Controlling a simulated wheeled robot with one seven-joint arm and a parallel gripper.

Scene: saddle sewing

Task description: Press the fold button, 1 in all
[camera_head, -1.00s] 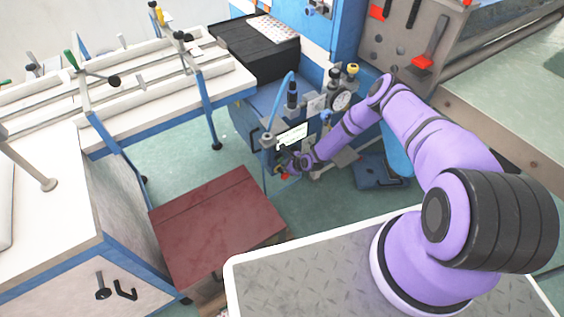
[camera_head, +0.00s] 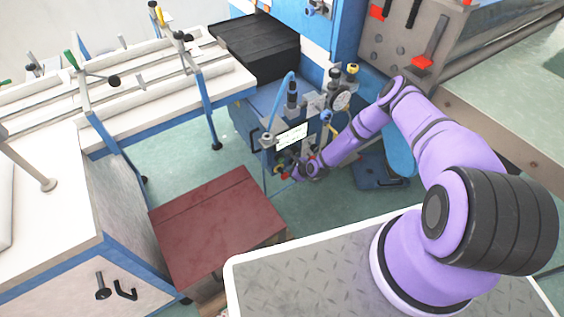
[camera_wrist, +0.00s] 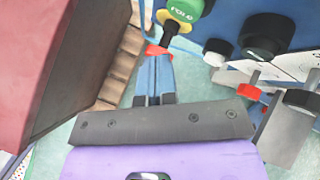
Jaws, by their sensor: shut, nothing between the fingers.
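The green fold button (camera_wrist: 182,9), lettered FOLD, shows at the top of the wrist view with a yellow collar under it. My gripper (camera_wrist: 155,58) is shut and empty, its slim blue fingers together, pointing up the picture just below and left of the button. The fingertips look apart from the button, though depth is hard to judge. A red piece lies at the fingertips. In the head view, my gripper (camera_head: 291,170) is at the lower front of the blue machine (camera_head: 263,103), below a small lit screen (camera_head: 292,136). The button is too small to make out there.
Dark and white knobs (camera_wrist: 265,38) sit right of the button in the wrist view. A dark red-topped box (camera_head: 215,225) stands left of my gripper.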

